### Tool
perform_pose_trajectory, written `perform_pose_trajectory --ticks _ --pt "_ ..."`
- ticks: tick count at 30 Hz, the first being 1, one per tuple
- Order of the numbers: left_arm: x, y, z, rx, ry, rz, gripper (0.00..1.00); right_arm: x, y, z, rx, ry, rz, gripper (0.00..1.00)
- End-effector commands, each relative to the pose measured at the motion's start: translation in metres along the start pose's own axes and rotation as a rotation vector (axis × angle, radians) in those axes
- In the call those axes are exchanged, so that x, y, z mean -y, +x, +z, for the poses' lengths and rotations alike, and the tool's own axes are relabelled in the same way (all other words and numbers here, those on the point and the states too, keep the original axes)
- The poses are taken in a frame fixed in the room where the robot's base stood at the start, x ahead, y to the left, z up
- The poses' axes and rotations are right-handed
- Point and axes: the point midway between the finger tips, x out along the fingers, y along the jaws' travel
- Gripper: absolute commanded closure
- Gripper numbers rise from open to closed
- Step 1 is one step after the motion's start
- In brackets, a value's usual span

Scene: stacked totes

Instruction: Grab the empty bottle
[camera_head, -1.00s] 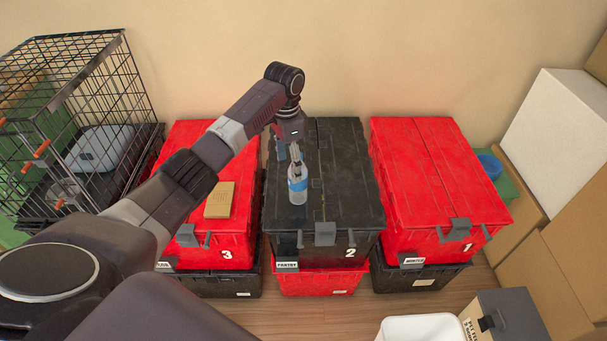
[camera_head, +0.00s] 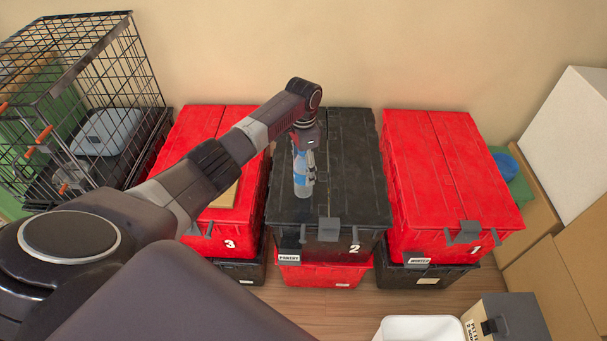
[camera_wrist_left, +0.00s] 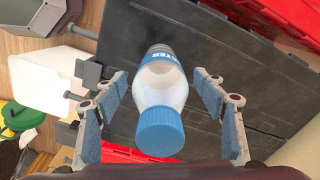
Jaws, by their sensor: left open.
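The clear bottle (camera_head: 302,186) with a blue label stands upright on the black lid of tote 2 (camera_head: 345,195). In the left wrist view the bottle (camera_wrist_left: 164,84) shows its blue cap close to the camera and no visible contents that I can make out. My left gripper (camera_head: 309,172) is at the bottle, partly in front of it in the head view. In the left wrist view its open fingers (camera_wrist_left: 160,108) stand on both sides of the bottle, with a gap on each side. My right gripper is not in view.
Red-lidded totes 3 (camera_head: 228,222) and 1 (camera_head: 450,180) flank the black one. A wire cage (camera_head: 80,110) stands at the left. Cardboard boxes (camera_head: 550,265) fill the right. A white bin (camera_head: 420,328) is at the front. The wall is close behind.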

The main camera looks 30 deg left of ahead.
Motion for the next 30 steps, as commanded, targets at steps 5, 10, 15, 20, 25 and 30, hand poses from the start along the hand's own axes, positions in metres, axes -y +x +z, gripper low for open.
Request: perform_pose_trajectory --ticks 5,10,15,20,25,30 --pt "0.000 0.000 0.000 0.000 0.001 -0.001 0.36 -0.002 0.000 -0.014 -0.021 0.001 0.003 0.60" --pt "0.000 0.000 0.000 0.000 0.000 0.000 0.52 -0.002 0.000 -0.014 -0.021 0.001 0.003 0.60" --pt "0.000 0.000 0.000 0.000 0.000 -0.001 0.71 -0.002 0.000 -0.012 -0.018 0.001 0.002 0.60" --pt "0.000 0.000 0.000 0.000 0.000 -0.001 0.73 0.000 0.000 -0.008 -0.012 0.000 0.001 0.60" --pt "0.000 -0.003 0.000 0.000 0.000 -0.001 0.73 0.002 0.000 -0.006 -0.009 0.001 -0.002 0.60" --pt "0.001 -0.017 0.000 -0.002 0.000 -0.002 0.73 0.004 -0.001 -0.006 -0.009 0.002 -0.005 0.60"
